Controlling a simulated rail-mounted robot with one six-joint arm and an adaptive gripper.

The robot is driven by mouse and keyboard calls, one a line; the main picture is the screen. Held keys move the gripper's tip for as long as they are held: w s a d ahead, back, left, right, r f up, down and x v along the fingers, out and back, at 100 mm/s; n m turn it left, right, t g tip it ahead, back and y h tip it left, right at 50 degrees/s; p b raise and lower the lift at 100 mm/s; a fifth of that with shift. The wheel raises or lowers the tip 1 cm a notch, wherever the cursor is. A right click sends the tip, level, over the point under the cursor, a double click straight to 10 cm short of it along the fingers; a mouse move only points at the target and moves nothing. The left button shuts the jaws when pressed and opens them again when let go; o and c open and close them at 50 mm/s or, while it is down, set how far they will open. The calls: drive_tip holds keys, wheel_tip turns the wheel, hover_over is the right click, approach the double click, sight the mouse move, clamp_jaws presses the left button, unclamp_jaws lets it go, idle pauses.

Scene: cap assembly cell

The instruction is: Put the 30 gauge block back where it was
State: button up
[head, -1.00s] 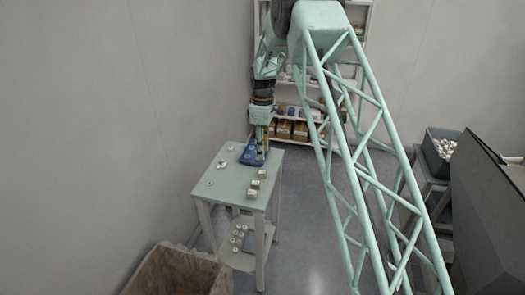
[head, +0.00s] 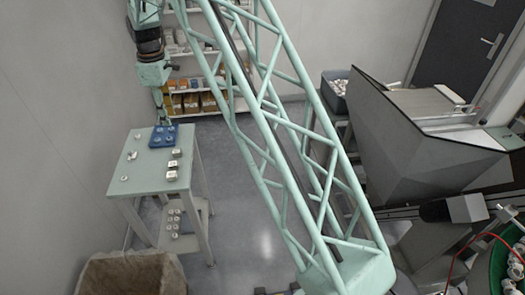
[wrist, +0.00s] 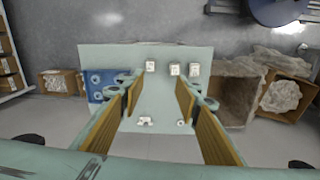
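My gripper (head: 166,122) is raised near the back of the small table, by the blue tray (head: 163,145). In the wrist view my gripper (wrist: 157,92) is open, with nothing between its fingers and the table top beneath. Three small pale blocks stand in a row along one edge of the table: a first block (wrist: 151,66), a second (wrist: 175,69) and a third (wrist: 195,68). Their markings are too small to read, so I cannot tell which is the 30 gauge block. The blue tray (wrist: 94,94) is partly hidden by a finger and holds round pieces.
The table (head: 148,176) also carries small pieces along its left side. Several round parts sit on its lower shelf (head: 186,238). A large brown bin (head: 130,274) stands in front. A shelf rack with boxes (head: 190,102) is behind. The table's middle is clear.

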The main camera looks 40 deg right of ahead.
drive_tip(key=s+r+m+t, duration=0.2)
drive_tip(key=s+r+m, duration=0.4)
drive_tip(key=s+r, duration=2.2)
drive_tip(key=s+m+t, duration=0.1)
drive_tip(key=s+m, duration=0.4)
drive_tip(key=s, duration=3)
drive_tip(key=shift+s, duration=0.35)
drive_tip(key=shift+w+f, duration=0.1)
drive_tip(key=shift+f, duration=0.05)
wheel_tip(320, 180, down, 10)
drive_tip(key=b, duration=1)
drive_tip(key=shift+t, duration=0.3)
